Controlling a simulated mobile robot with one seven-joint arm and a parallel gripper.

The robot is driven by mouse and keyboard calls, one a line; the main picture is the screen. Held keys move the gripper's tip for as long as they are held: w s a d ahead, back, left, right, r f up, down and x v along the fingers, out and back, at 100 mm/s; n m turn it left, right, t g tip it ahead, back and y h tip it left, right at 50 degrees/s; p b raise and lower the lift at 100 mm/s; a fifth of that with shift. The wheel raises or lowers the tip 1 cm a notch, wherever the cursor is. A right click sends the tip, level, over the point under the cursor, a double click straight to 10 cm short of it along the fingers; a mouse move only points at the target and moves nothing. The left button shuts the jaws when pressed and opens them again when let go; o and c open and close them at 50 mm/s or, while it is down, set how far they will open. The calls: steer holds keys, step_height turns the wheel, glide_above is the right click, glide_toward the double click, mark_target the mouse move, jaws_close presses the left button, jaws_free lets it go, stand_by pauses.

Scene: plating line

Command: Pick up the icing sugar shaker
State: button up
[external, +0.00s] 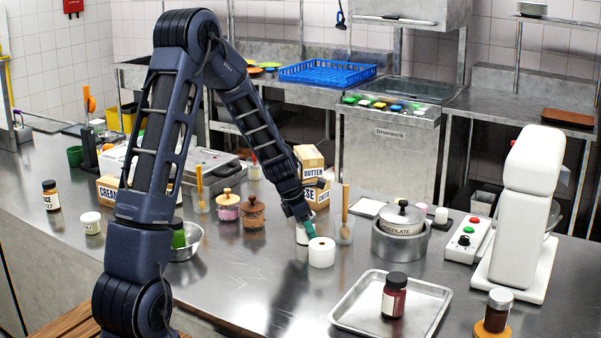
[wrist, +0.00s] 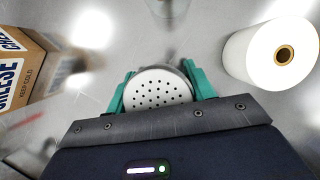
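The icing sugar shaker shows in the wrist view as a round, pale lid (wrist: 157,92) with many small dark holes. In the external view the shaker (external: 302,236) is a small whitish shape standing on the steel counter, its top partly covered by my gripper. My gripper (external: 296,212) points down at it from above, at its upper part. In the wrist view the green fingers of my gripper (wrist: 160,75) stand on either side of the lid, very close to it. Whether they press on the shaker is hard to see. The shaker's lower body is hidden there.
A white paper roll (external: 321,253) stands close on the right. Butter and cheese cartons (external: 309,160) are behind. Lidded pots (external: 228,208) stand left, and a brush (external: 345,212) and a chocolate pot (external: 399,245) stand right. A tray (external: 349,312) is at the front; counter front-left of the shaker is clear.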

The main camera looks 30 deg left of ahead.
steer(key=shift+c, duration=0.8)
steer(key=shift+r, duration=0.15)
